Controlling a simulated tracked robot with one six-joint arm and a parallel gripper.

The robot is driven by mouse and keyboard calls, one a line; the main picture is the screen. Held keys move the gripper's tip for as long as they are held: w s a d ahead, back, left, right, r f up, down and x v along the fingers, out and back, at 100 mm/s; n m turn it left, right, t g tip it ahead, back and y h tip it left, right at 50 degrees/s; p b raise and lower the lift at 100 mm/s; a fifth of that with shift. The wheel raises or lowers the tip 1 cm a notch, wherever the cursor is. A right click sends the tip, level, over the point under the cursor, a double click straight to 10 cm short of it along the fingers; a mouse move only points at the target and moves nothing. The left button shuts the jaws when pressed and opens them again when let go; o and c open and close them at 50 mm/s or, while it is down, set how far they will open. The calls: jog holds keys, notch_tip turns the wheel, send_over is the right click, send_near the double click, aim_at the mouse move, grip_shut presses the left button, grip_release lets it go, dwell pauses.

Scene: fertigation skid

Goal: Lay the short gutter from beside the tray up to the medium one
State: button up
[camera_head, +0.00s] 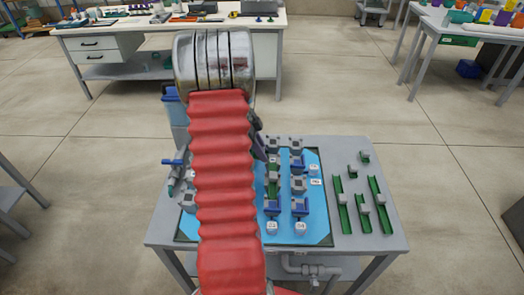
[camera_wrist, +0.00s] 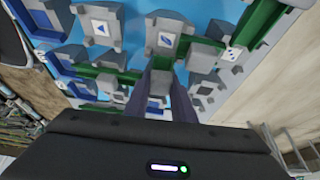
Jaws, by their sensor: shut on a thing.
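My gripper (camera_wrist: 160,100) points at the tray in the wrist view. It is shut on a grey grip block (camera_wrist: 159,82) with green just beyond it, which looks like the short gutter (camera_wrist: 162,63); its far end is hard to make out. In the head view my arm hides most of the gripper and the held piece. Green gutter pieces lie among the grey blocks on the blue tray (camera_head: 318,222), one of them a gutter (camera_head: 272,188) just right of my arm. I cannot tell which is the medium one.
Right of the tray, several loose green gutters with grey blocks lie on the grey table, including a long one (camera_head: 343,213) and a small one (camera_head: 365,157). Grey blocks, blue pieces and white label cubes (camera_head: 300,227) crowd the tray. Pipes run under the table.

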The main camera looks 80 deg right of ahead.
jog(key=shift+a+f, duration=0.15)
jog(key=shift+f, duration=0.4)
jog(key=o, duration=0.9)
jog(key=shift+c, duration=0.2)
jog(key=shift+o, duration=1)
jog(key=shift+r, duration=0.45)
jog(key=d+v, duration=0.1)
jog(key=v, duration=1.1)
jog(key=shift+a+r, duration=0.3)
jog(key=shift+a, duration=0.05)
